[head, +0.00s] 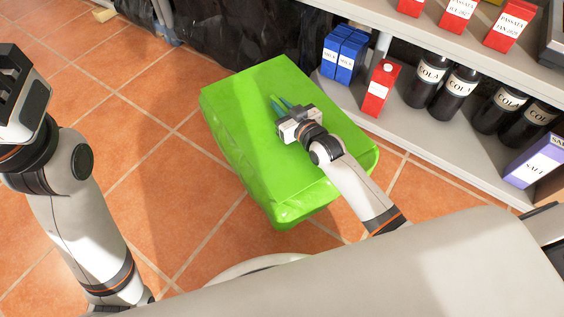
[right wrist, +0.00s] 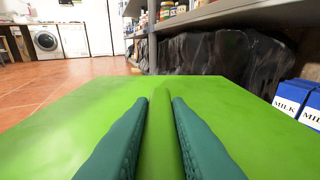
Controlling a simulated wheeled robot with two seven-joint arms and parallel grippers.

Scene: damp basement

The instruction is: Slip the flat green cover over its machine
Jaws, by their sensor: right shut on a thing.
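The bright green cover (head: 245,130) has a boxy shape with a flat top and hanging sides, standing on the tiled floor. Its lower edge is wrinkled at the near corner. Any machine under it is hidden. My right gripper (head: 280,104) is on top of the cover, and in the right wrist view its green fingers are shut on a raised fold of the cover (right wrist: 75,120). The top stretches away flat beyond the fingertips. My left gripper (head: 18,95) is at the left edge of the head view, away from the cover; its fingers are not clear.
A shelf unit (head: 440,150) stands close on the right, with blue milk cartons (head: 344,55), a red carton (head: 380,88) and dark cola bottles (head: 424,84). Black plastic sheeting (head: 215,35) lies behind the cover. Tiled floor (head: 90,95) is clear to the left. A washing machine (right wrist: 46,41) stands far off.

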